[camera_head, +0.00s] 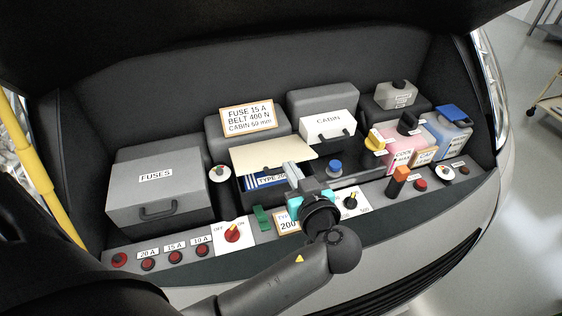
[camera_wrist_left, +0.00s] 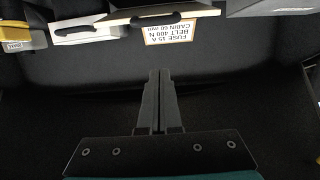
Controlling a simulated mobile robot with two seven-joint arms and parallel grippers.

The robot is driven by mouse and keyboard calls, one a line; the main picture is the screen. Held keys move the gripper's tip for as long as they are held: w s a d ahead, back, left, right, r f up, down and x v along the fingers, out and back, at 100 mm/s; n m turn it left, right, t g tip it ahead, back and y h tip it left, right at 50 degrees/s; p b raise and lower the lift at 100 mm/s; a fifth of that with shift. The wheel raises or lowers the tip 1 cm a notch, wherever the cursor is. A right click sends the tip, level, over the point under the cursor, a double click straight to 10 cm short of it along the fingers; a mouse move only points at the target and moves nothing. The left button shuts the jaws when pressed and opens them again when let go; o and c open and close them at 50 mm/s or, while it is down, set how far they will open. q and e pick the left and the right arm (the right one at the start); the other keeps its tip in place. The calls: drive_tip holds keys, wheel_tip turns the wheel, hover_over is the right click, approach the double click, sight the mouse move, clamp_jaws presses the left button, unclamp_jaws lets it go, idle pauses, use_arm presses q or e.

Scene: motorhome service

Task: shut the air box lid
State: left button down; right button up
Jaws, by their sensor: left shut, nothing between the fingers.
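The air box (camera_head: 278,193) is a dark open box in the middle of the bay, with a blue-and-white filter (camera_head: 262,181) marked "TYPE 20" in it. Its cream lid (camera_head: 270,153) stands open above the box, tilted up toward the back. The lid also shows edge-on at the top of the left wrist view (camera_wrist_left: 125,15), with a dark handle. My right gripper is not in view.
A grey fuse box (camera_head: 158,190) is at left. A sign (camera_head: 248,119) and a white "CABIN" box (camera_head: 328,126) stand behind. Pink and blue fluid tanks (camera_head: 449,130) are at right. Knobs and buttons, including a red switch (camera_head: 232,234), line the front ledge.

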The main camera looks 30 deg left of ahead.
use_arm(q)
drive_tip(key=p+x, duration=0.1)
drive_tip(key=x, duration=0.7)
drive_tip(key=shift+s+d+f, duration=0.2)
drive_tip(key=shift+f, duration=0.35)
drive_tip(key=shift+s+d+f, duration=0.25)
drive_tip(key=shift+f, duration=0.3)
drive_tip(key=shift+s+d+f, duration=0.2)
drive_tip(key=shift+f, duration=0.35)
drive_tip(key=f+b, duration=0.1)
drive_tip(key=b, duration=0.1)
drive_tip(key=d+f+b, duration=0.1)
drive_tip(key=f+b, duration=0.1)
drive_tip(key=s+f+b, duration=0.1)
drive_tip(key=f+b, duration=0.1)
drive_tip(key=shift+s+d+f, duration=0.1)
drive_tip(key=shift+d+f, duration=0.1)
drive_tip(key=shift+r, duration=0.15)
